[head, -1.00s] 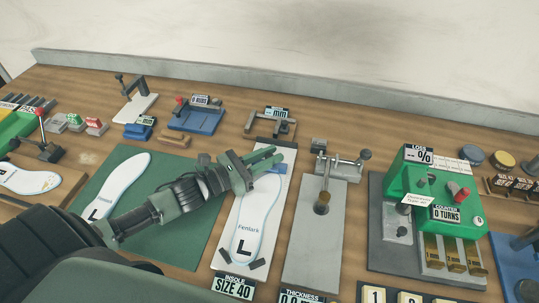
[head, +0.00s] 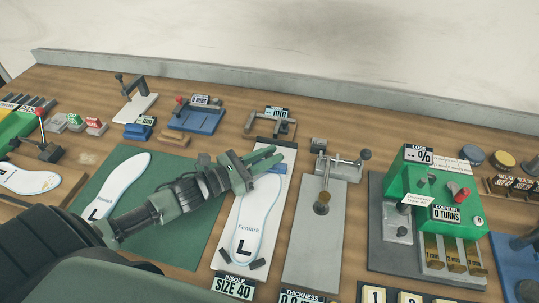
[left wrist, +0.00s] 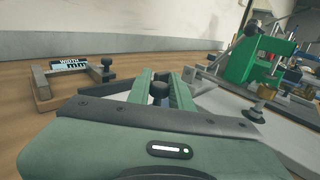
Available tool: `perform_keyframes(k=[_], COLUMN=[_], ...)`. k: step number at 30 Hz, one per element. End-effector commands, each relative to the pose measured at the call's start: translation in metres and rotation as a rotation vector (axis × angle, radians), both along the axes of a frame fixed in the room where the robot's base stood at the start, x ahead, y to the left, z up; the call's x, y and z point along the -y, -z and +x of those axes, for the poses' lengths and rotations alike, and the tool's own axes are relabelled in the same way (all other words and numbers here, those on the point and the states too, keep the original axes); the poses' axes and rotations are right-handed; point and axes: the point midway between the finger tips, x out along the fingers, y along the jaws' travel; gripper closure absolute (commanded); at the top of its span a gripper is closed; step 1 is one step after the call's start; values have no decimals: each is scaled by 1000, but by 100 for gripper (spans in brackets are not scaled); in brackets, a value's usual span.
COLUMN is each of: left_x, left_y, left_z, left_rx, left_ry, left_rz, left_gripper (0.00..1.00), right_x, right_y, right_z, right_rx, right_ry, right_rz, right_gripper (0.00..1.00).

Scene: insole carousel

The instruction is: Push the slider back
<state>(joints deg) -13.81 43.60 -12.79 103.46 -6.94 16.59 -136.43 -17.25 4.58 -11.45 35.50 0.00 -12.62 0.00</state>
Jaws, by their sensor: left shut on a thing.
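The white measuring board (head: 228,257) lies at the middle of the bench, with a white left insole (head: 254,215) marked "L" on it and a "SIZE 40" sign at its near end. A blue slider (head: 281,169) shows at the far end of the insole, partly hidden by my left gripper (head: 272,157). In the left wrist view, the left gripper (left wrist: 160,84) is shut on a dark round knob (left wrist: 160,93) between its green fingers. The knob's join to the slider is hidden. My right gripper is not in view.
A width gauge (head: 283,123) stands just beyond the board; it also shows in the left wrist view (left wrist: 74,74). To the right are a thickness gauge (head: 307,240) and a green machine (head: 415,180). A green mat (head: 190,240) with another insole lies left.

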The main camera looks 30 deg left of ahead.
Motion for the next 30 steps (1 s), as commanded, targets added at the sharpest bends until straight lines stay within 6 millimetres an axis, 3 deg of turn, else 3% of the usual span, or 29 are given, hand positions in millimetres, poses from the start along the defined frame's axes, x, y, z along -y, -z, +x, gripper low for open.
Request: perform_keyframes(k=[12, 22, 30], left_x=[0, -12, -16], left_y=[1, 3, 0], left_z=[1, 48, 57], left_rx=[1, 5, 0], left_ry=[1, 1, -3], left_rz=[0, 1, 0], left_gripper=[100, 100, 100], right_x=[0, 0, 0], right_y=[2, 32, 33], right_z=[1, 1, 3], right_rx=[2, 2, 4], right_ry=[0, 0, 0], right_rz=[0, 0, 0], right_gripper=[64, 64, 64])
